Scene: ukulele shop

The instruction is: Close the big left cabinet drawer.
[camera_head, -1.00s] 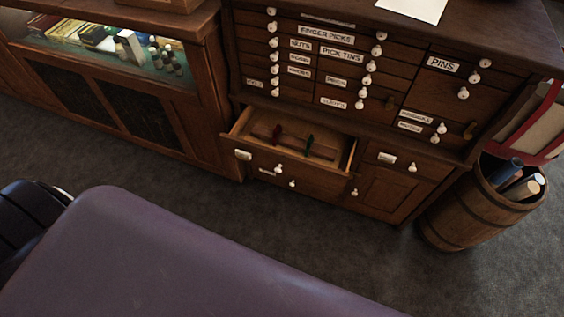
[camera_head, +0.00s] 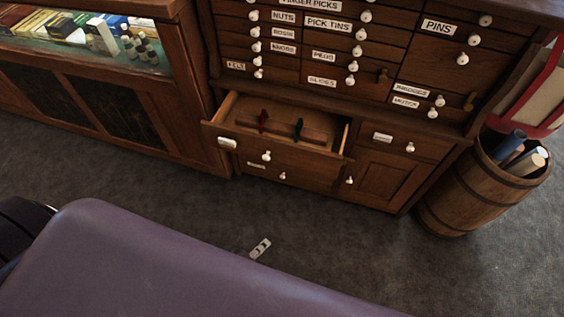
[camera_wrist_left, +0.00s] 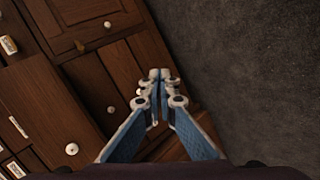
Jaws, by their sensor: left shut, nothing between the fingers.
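The big left cabinet drawer (camera_head: 240,147) stands pulled out of the lower part of the wooden cabinet in the head view. Its front has a pale label and a white knob (camera_head: 267,156). A red item and a green item show inside it. My left gripper (camera_head: 260,248) shows as a small pale shape over the floor, below and apart from the drawer front. In the left wrist view its two blue fingers (camera_wrist_left: 160,76) meet at the tips with nothing between them. Wooden fronts with white knobs lie behind and to the left of them. My right gripper is not in view.
A glass-fronted display case (camera_head: 90,40) stands left of the cabinet. A wooden barrel (camera_head: 470,195) with rolled items stands to the right. Small labelled drawers (camera_head: 330,45) fill the cabinet above. Grey carpet (camera_head: 160,200) in front is clear.

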